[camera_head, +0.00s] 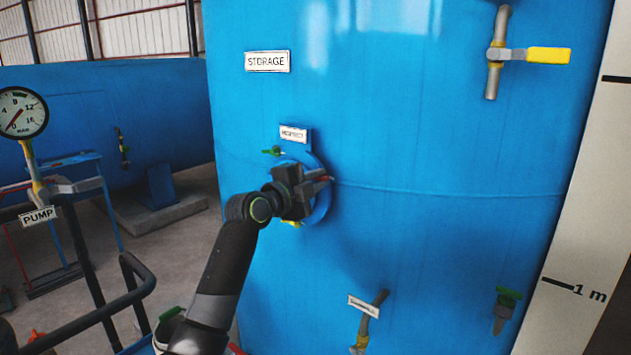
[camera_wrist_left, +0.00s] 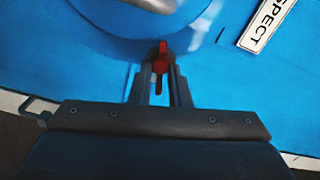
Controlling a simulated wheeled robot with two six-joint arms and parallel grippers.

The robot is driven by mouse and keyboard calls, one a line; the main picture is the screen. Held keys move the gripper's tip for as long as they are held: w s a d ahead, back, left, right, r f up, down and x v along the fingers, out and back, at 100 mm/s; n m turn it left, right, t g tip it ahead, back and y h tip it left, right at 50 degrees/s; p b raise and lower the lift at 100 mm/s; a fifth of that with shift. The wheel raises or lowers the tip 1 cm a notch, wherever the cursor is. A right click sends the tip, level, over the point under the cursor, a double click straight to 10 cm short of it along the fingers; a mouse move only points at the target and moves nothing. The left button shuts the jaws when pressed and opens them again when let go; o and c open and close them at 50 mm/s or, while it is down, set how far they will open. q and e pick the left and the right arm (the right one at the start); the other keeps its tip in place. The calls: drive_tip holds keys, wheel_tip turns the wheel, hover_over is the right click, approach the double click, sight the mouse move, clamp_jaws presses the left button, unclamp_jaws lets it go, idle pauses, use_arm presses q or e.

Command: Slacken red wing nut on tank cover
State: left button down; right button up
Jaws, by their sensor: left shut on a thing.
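The blue tank (camera_head: 420,130) carries a small round blue cover (camera_head: 322,208) under an INSPECT label (camera_head: 294,133). The red wing nut (camera_wrist_left: 161,58) stands upright between the fingers of my left gripper (camera_wrist_left: 160,74) in the left wrist view. The gripper is shut on it. In the head view my left gripper (camera_head: 312,186) is in front of the cover and hides most of it. Only a bit of red shows at its right side. A green wing nut (camera_head: 270,152) is at the cover's upper left and a yellow one (camera_head: 291,223) at its bottom. My right gripper is not in view.
A pressure gauge (camera_head: 20,112) and a PUMP sign (camera_head: 38,216) stand at the left by a dark rail (camera_head: 95,315). A yellow-handled valve (camera_head: 548,55) is at upper right. A labelled pipe (camera_head: 370,315) and a green-handled valve (camera_head: 508,295) stick out low on the tank.

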use_arm(q)
drive_tip(key=shift+f+n+b, duration=0.15)
drive_tip(key=shift+n+b, duration=0.75)
drive_tip(key=shift+b, duration=0.05)
drive_tip(key=shift+r+n+b, duration=0.2)
drive_tip(key=shift+n+b, duration=0.35)
drive_tip(key=shift+n, duration=0.75)
drive_tip(key=c, duration=1.4)
unclamp_jaws()
drive_tip(key=shift+o, duration=0.2)
drive_tip(key=shift+a, duration=0.1)
drive_tip(key=shift+s+a+b, duration=0.25)
drive_tip(key=shift+s+b, duration=0.05)
drive_tip(key=shift+s, duration=0.05)
drive_tip(key=b+v, duration=0.6)
drive_tip(key=v, duration=1)
drive_tip(key=shift+s+b, duration=0.2)
drive_tip(key=shift+b, duration=0.15)
